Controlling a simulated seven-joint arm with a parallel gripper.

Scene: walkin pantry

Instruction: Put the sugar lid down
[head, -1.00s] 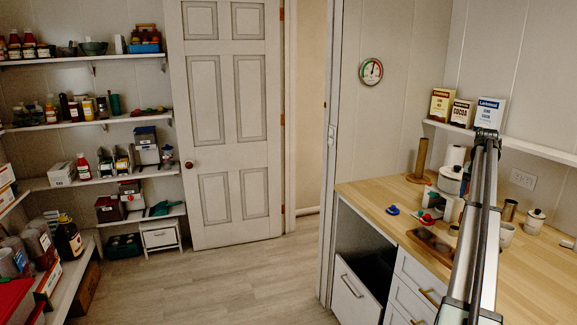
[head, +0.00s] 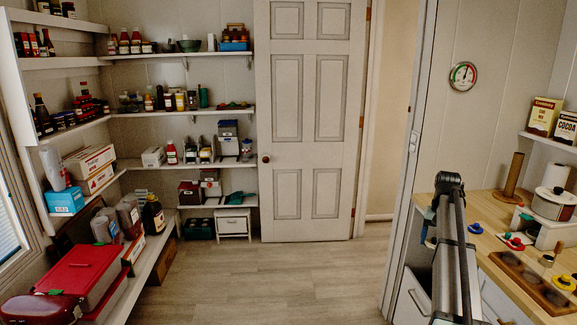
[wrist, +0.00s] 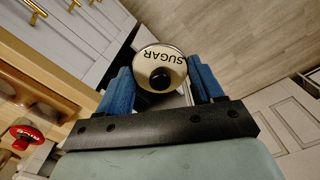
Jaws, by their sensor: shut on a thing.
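The sugar lid (wrist: 146,58) is a round cream disc with a dark rim, a black knob and the word SUGAR, which reads upside down in the wrist view. My gripper (wrist: 161,84) is shut on it, with one blue finger on each side. In the head view my gripper (head: 430,228) is mostly hidden behind my arm, by the left end of the counter, and I cannot make out the lid there. The wrist view shows floor and drawer fronts behind the lid.
Stocked shelves (head: 140,116) line the left and back. The floor (head: 270,280) is clear.

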